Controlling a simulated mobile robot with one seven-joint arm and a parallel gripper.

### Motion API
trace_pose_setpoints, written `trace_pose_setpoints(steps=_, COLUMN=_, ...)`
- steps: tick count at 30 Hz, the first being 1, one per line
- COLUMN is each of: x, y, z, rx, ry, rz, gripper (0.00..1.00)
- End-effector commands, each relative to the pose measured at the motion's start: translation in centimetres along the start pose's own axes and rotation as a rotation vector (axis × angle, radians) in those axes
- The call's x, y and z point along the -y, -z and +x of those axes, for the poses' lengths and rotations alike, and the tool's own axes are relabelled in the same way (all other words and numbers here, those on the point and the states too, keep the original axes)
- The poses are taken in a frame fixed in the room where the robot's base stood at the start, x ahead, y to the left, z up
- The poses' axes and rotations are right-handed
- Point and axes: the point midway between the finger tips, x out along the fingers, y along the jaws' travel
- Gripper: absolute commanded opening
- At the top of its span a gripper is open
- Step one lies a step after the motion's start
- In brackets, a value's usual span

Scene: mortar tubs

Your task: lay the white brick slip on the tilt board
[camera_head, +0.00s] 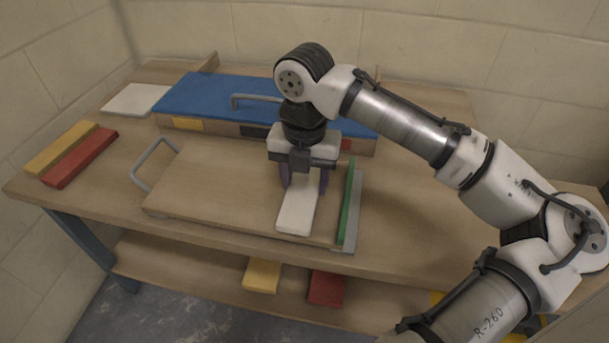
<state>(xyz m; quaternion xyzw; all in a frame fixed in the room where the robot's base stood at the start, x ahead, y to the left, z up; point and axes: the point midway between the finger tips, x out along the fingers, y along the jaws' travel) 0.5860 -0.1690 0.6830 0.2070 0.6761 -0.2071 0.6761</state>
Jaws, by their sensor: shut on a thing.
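The white brick slip (296,214) is a pale flat bar over the right part of the tilt board. My gripper (304,186) points down with its purple fingers shut on the slip's far part. The slip's near end sticks out toward the board's front edge. I cannot tell whether its underside touches the board. The tilt board (215,182) is a wooden panel on the bench, with a grey handle (150,163) at its left end and a green strip (347,205) along its right end. My gripper hides the slip's far end.
A blue-topped box (205,97) with a grey handle stands behind the board. A white flat piece (135,99) lies at back left. A yellow bar (62,148) and a red bar (80,158) lie at far left. Yellow and red pieces show on the lower shelf.

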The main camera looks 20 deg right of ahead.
Motion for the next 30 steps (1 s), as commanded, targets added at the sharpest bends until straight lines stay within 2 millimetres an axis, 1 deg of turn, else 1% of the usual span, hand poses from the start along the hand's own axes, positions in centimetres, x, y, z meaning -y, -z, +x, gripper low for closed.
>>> trace_pose_setpoints(steps=4, x=0.0, y=0.0, z=0.3, rx=0.001, ry=-0.001, rz=0.000, gripper=0.16)
trace_pose_setpoints(steps=5, x=0.0, y=0.0, z=0.3, rx=0.001, ry=-0.001, rz=0.000, gripper=0.54)
trace_pose_setpoints(steps=10, x=0.0, y=0.0, z=0.3, rx=0.001, ry=0.000, rz=0.000, gripper=0.76)
trace_pose_setpoints(steps=17, x=0.0, y=0.0, z=0.3, rx=-0.001, ry=0.000, rz=0.000, gripper=0.77)
trace_pose_setpoints(steps=20, x=0.0, y=0.0, z=0.0, rx=0.000, ry=0.000, rz=0.000, gripper=0.77)
trace_pose_setpoints(steps=23, x=0.0, y=0.0, z=-1.1, rx=0.000, ry=-0.001, rz=0.000, gripper=0.77)
trace_pose_setpoints(steps=25, x=-0.1, y=-0.1, z=-2.4, rx=0.001, ry=-0.003, rz=0.000, gripper=0.77)
trace_pose_setpoints(steps=30, x=-0.1, y=0.0, z=-6.4, rx=0.001, ry=-0.003, rz=-0.002, gripper=0.77)
